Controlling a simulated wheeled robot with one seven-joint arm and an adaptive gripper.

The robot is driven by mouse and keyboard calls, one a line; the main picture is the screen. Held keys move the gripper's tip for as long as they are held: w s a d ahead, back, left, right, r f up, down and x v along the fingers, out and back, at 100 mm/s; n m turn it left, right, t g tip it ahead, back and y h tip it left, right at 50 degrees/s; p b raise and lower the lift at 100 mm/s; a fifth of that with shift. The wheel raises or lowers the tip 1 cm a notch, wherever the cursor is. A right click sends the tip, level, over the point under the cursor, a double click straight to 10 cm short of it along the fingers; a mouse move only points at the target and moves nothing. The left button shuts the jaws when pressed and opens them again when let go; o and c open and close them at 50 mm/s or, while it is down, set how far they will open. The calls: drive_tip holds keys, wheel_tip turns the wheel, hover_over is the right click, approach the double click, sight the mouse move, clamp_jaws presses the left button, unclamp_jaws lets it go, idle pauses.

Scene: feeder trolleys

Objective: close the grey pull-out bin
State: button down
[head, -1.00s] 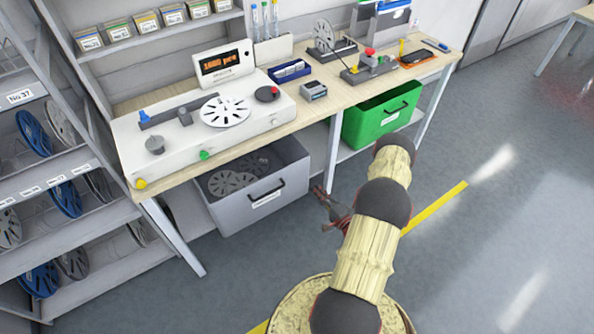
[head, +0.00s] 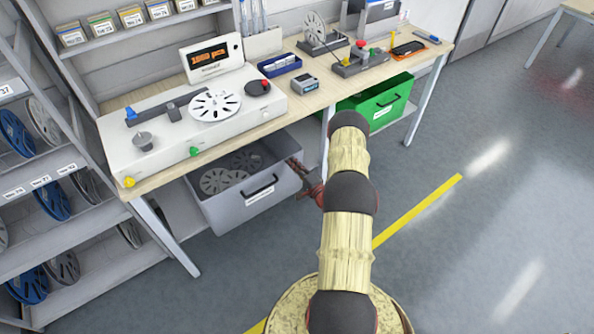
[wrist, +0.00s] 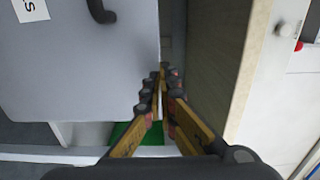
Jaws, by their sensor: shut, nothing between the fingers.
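The grey pull-out bin (head: 262,196) stands out from under the workbench, with several reels inside. Its front has a black handle and a white label. In the wrist view the bin (wrist: 85,75) fills the left, its label and handle at the top edge. My gripper (head: 293,163) is at the bin's upper right corner. In the wrist view my gripper (wrist: 162,70) is shut and empty, its tips close beside the bin's edge. I cannot tell whether they touch it.
The workbench (head: 165,180) carries a counting machine (head: 180,128) and other tools above the bin. In the wrist view the bench edge (wrist: 235,90) is close on the right. A green bin (head: 385,105) is farther right. A reel rack (head: 40,190) stands left.

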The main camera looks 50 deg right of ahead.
drive_tip(key=shift+w, duration=0.25)
drive_tip(key=b+x, duration=0.3)
drive_tip(key=x, duration=0.7)
drive_tip(key=shift+b, duration=0.3)
drive_tip(key=shift+d+r, duration=0.15)
